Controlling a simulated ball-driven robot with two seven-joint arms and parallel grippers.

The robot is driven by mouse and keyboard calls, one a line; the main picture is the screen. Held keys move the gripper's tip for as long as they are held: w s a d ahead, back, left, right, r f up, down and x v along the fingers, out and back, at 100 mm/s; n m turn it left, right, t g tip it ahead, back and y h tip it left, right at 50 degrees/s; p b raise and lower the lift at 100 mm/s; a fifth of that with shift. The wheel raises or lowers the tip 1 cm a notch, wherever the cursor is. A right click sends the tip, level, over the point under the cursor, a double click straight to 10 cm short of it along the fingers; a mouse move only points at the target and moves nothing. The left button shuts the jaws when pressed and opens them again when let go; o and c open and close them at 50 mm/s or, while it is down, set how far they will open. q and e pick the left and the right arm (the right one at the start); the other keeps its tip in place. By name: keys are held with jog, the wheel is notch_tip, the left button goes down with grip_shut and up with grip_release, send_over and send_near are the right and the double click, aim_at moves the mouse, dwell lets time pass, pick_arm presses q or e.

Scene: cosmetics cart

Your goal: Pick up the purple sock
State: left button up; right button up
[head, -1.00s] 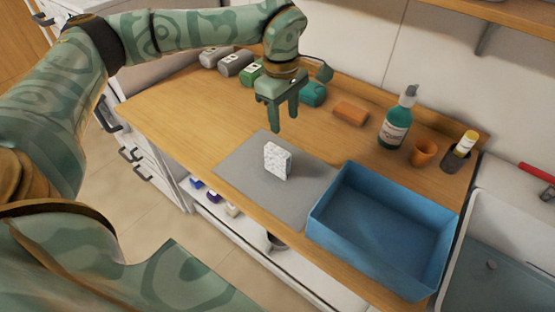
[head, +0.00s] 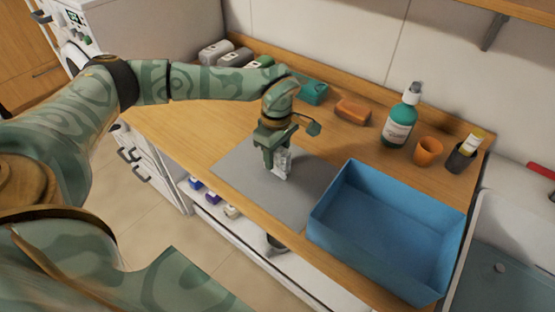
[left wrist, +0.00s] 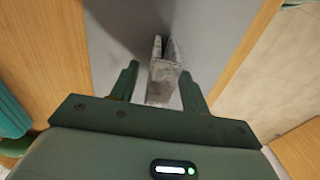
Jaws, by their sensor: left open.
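My left gripper (head: 275,168) is open and points down over the grey mat. Its fingers stand on either side of a white and grey patterned upright item (head: 283,164). In the left wrist view the item (left wrist: 165,80) sits between the two open fingers (left wrist: 160,73), with a visible gap to each side; its far end looks folded or split. I see no clearly purple sock on the worktop. A small dark purple item (head: 211,197) lies on the low shelf under the worktop, too small to identify. My right gripper is not in view.
The grey mat (head: 240,165) is otherwise bare. An empty blue bin (head: 385,235) stands to its right. Behind are a teal pump bottle (head: 400,118), an orange cup (head: 428,151), a dark holder (head: 460,158) and an orange-brown block (head: 352,110). Small blue and pale items share the low shelf.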

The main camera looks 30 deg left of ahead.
pick_arm(q)
jog(key=shift+f, duration=0.75)
grip_shut()
jog(key=shift+r, duration=0.1)
jog(key=shift+w+r, duration=0.1)
jog(key=shift+r, duration=0.35)
notch_tip(320, 180, up, 3)
jog(key=shift+f+p, duration=0.1)
jog(key=shift+p, duration=0.4)
jog(key=s+a+r+p, duration=0.2)
jog(key=s+r, duration=0.7)
jog(key=s, duration=0.5)
jog(key=shift+r, duration=0.15)
jog(key=c, duration=1)
grip_release()
jog(key=shift+a, duration=0.1)
